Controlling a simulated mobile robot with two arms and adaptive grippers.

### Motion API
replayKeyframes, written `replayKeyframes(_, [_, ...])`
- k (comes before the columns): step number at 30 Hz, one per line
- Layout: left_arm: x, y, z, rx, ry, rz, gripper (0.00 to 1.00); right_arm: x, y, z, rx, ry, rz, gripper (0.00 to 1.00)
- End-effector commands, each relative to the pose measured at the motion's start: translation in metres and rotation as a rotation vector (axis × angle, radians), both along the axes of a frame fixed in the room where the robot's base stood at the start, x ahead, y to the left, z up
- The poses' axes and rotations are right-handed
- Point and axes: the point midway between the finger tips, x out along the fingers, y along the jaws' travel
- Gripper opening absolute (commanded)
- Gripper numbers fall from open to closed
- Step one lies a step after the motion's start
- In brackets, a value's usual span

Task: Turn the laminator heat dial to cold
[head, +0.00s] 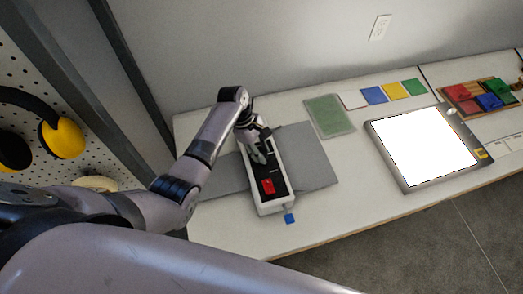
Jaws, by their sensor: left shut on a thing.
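The laminator (277,203) is a long white-and-black device on the white table, with a red part on its near end. It lies across a grey mat. My left gripper (259,156) points down onto the far half of its black top and is shut there. The heat dial is hidden by the gripper, so its setting cannot be read. My right gripper does not show.
The table (235,237) also bears a green sheet (328,116), several coloured squares (374,95), a bright light panel (425,148) and a coloured block tray (482,95). A pegboard with yellow earmuffs (62,138) stands at left.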

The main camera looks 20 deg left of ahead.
Motion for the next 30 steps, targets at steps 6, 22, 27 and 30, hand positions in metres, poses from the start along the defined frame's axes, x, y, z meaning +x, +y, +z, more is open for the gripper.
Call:
replayKeyframes(6, [0.003, 0.002, 0.002, 0.002, -0.007, 0.003, 0.29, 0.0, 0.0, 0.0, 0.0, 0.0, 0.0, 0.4])
replayKeyframes(22, [0.001, 0.0, 0.001, 0.0, -0.001, -0.001, 0.46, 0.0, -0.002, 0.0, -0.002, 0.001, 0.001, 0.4])
replayKeyframes(27, [0.002, 0.006, 0.014, -0.001, -0.004, 0.001, 0.46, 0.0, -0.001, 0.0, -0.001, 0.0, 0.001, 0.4])
replayKeyframes(30, [0.004, 0.012, 0.032, 0.0, -0.005, 0.0, 0.46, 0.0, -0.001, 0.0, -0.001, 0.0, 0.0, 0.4])
